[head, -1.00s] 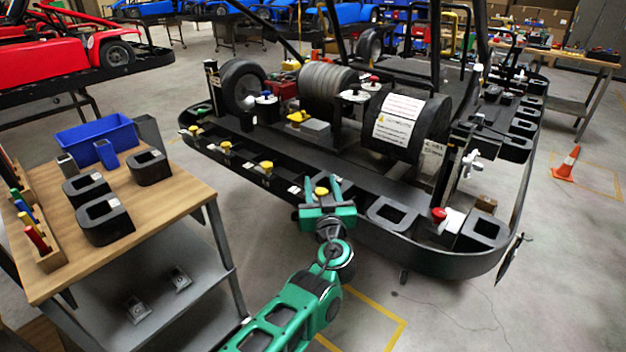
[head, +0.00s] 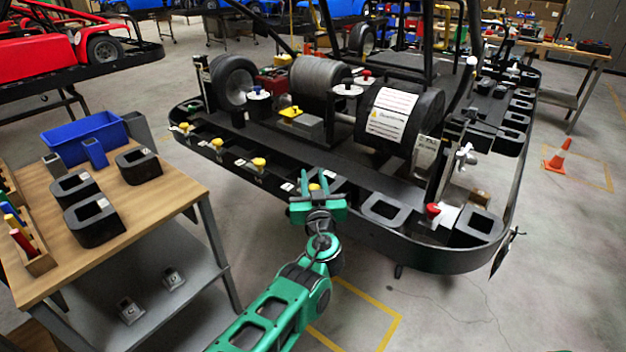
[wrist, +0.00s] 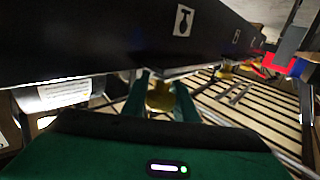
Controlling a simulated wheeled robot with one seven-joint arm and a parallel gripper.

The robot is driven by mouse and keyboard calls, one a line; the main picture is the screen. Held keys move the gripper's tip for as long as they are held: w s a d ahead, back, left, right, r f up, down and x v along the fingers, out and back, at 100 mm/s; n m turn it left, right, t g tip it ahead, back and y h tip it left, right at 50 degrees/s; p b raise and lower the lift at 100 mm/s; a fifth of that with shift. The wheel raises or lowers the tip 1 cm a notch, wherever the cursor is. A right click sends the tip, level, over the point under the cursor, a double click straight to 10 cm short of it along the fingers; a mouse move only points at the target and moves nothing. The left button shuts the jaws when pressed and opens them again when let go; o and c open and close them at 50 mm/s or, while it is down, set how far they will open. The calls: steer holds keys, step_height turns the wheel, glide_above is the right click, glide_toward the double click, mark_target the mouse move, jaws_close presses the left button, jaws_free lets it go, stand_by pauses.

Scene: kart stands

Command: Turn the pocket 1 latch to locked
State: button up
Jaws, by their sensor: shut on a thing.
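My green gripper (head: 316,186) is at the near edge of the black kart stand (head: 370,235). Its fingers are shut on a yellow latch knob (head: 314,187). In the wrist view the knob (wrist: 160,95) sits between the two green fingers (wrist: 161,100), just under the dark rail (wrist: 110,40). I cannot read which pocket number this latch carries, nor its exact turn angle, as the fingers hide part of it. Other yellow knobs (head: 258,163) (head: 218,143) stand along the same edge to the left.
A wooden-topped table (head: 150,205) with black holders (head: 95,220) and a blue bin (head: 85,138) stands at the left. A red knob (head: 432,210) is on the stand to the right. An orange cone (head: 557,156) is on the floor. Floor in front of the stand is open.

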steer(key=m+h, duration=0.2)
steer(key=h, duration=0.1)
steer(key=d+m+h, duration=0.1)
steer(key=m+h, duration=0.1)
steer(key=h, duration=0.2)
steer(key=shift+s+d+m+g, duration=0.1)
steer(key=shift+d+m+g, duration=0.1)
steer(key=shift+m+g, duration=0.15)
steer(key=m+g+h, duration=0.1)
steer(key=h, duration=0.1)
steer(key=d+m+g+h, duration=0.1)
steer(key=m+h, duration=0.1)
steer(key=m+g+h, duration=0.1)
steer(key=h, duration=0.1)
steer(key=shift+s+d+m+g, duration=0.15)
steer(key=shift+s+m+g, duration=0.1)
steer(key=shift+s+g, duration=0.1)
steer(key=shift+s+d+m+g+h, duration=0.2)
steer(key=shift+s+m+g+h, duration=0.15)
steer(key=shift+m+g+h, duration=1.1)
steer(key=shift+s+d+m+g+h, duration=0.3)
steer(key=shift+m+g+h, duration=0.3)
steer(key=shift+m+g, duration=0.95)
steer(key=shift+s+d+m+g+h, duration=0.15)
steer(key=shift+s+m+g+h, duration=0.25)
steer(key=shift+m+g+h, duration=1.15)
steer(key=shift+s+r+n+g+y, duration=0.15)
steer(key=shift+n+g+y, duration=0.25)
steer(key=shift+g, duration=0.75)
steer(key=o, duration=1)
